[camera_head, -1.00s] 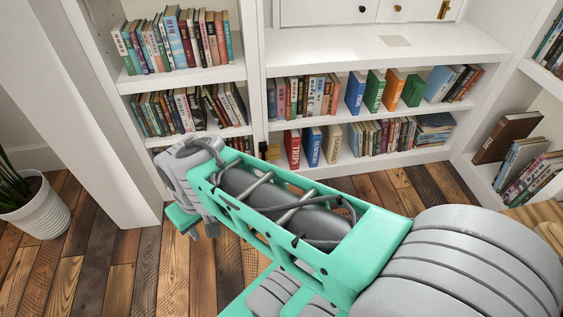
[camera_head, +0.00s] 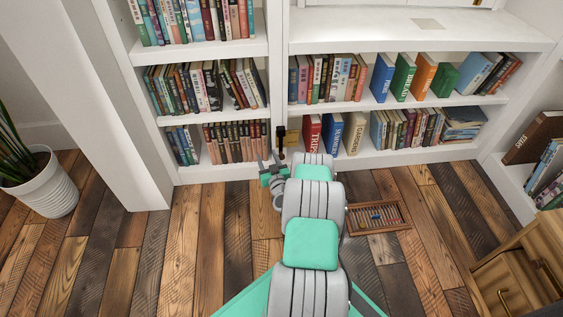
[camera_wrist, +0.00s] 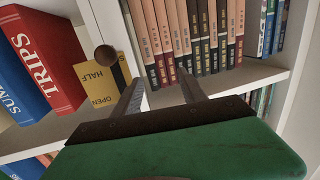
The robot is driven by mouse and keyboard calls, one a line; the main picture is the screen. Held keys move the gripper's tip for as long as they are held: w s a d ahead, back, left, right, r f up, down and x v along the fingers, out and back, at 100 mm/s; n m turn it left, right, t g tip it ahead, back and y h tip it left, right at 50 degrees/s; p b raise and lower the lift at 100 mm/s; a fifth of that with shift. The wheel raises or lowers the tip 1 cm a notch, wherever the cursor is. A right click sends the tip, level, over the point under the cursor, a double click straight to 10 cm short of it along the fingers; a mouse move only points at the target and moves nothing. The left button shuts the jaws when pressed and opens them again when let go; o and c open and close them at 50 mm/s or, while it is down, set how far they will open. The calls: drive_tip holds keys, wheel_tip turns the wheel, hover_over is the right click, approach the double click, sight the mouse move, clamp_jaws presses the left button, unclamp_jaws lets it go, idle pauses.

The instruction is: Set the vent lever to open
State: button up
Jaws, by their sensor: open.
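The vent lever (camera_head: 281,134) is a dark arm at the front edge of the bookcase upright, beside a yellow plate (camera_head: 293,138). In the wrist view its round brown knob (camera_wrist: 105,54) stands in front of the yellow plate (camera_wrist: 97,84), whose readable words are HALF and OPEN. The knob lies above HALF and away from OPEN in that picture; the plate's top part is hidden. My gripper (camera_wrist: 161,80) is open and empty, with both fingers to the right of the knob. In the head view my gripper (camera_head: 274,174) is just below the lever.
Books fill the shelves, including a red TRIPS book (camera_wrist: 45,58) close left of the plate. A potted plant (camera_head: 45,187) stands left and a wooden cabinet (camera_head: 520,270) right.

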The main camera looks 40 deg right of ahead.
sight(281, 158)
drive_tip(key=s+d+f+m+g+h, duration=0.1)
drive_tip(key=s+d+f+m+h, duration=0.15)
drive_tip(key=s+f, duration=0.3)
drive_tip(key=shift+h, duration=0.35)
drive_tip(key=b+x, duration=0.1)
drive_tip(key=x, duration=0.1)
drive_tip(key=b+x, duration=0.2)
drive_tip(key=d+b+x, duration=0.1)
drive_tip(key=x, duration=0.1)
drive_tip(key=shift+s+d+r, duration=0.1)
drive_tip(key=shift+s+r, duration=0.05)
drive_tip(key=shift+w+d+r+b, duration=0.15)
drive_tip(key=shift+w+d+b, duration=0.15)
drive_tip(key=shift+w, duration=0.1)
drive_tip(key=shift+c, duration=0.2)
clamp_jaws()
